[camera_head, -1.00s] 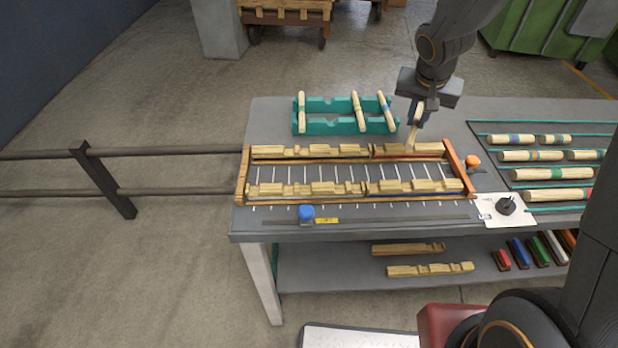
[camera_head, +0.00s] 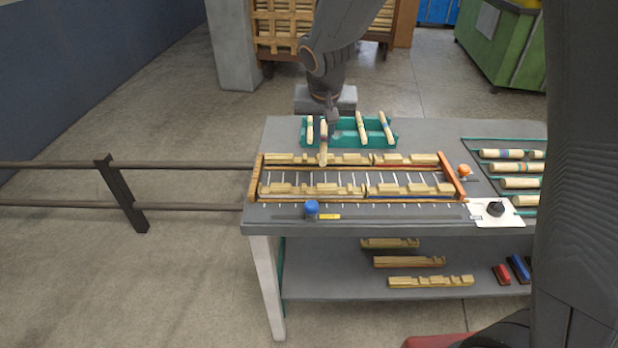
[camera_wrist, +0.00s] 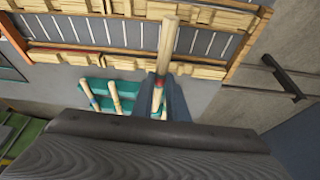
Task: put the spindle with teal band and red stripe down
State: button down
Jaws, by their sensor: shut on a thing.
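My gripper (camera_head: 325,128) is shut on a pale wooden spindle (camera_head: 323,152), which hangs at a tilt in front of the teal rack (camera_head: 348,137). In the wrist view the gripper (camera_wrist: 163,85) holds the same spindle (camera_wrist: 168,45), its plain end sticking out over the wooden frame. Its teal band and red stripe cannot be made out; the fingers cover part of it. The teal rack also shows in the wrist view (camera_wrist: 126,88), partly behind the gripper. It holds several spindles, one (camera_head: 310,129) just left of my gripper and two to the right (camera_head: 361,127) (camera_head: 386,127).
A long wooden frame (camera_head: 458,177) with notched blocks and metal rods lies in front of the rack. Spindles (camera_head: 502,154) lie between teal cords at right. The rack has a gap between my gripper and the right spindles.

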jog(key=shift+n, duration=0.3)
jog(key=shift+s+a+f, duration=0.1)
jog(key=shift+a+f, duration=0.4)
jog(key=shift+f, duration=1.05)
jog(key=shift+s+a+f, duration=0.1)
jog(key=shift+a+f, duration=0.45)
jog(key=shift+f, duration=1)
jog(key=shift+a+f, duration=0.5)
jog(key=shift+f, duration=1.05)
jog(key=shift+f+b, duration=0.25)
jog(key=shift+b, duration=0.1)
jog(key=c, duration=1.7)
grip_release()
jog(key=shift+c, duration=0.2)
jog(key=shift+r, duration=0.1)
